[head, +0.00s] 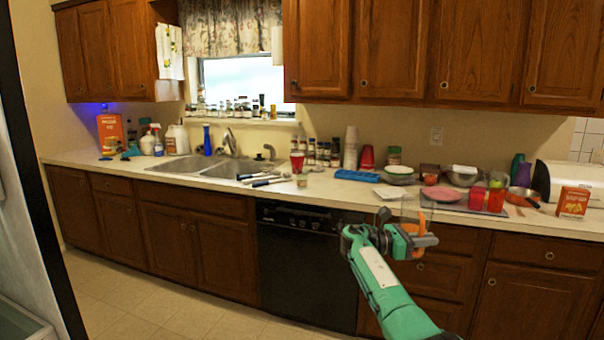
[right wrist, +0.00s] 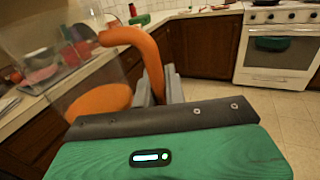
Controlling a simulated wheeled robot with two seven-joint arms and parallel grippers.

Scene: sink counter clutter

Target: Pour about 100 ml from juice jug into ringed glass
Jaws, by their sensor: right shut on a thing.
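The juice jug (head: 421,236) is a clear vessel with an orange handle and an orange area in its body. In the head view it is in front of the counter edge, partly hidden by my right gripper (head: 411,241). My right gripper is shut on its handle. In the right wrist view the clear jug (right wrist: 98,102) fills the left side, and its handle curves to the grey fingers (right wrist: 162,90). A small clear glass (head: 302,181) stands on the counter right of the sink; I cannot tell whether it has a ring. My left gripper is out of view.
Long-handled utensils (head: 262,179) lie beside the double sink (head: 212,168). A red cup (head: 297,161) stands behind the small glass. A pink plate (head: 443,194), red cups (head: 485,199) and an orange box (head: 573,202) crowd the right. The floor ahead is clear.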

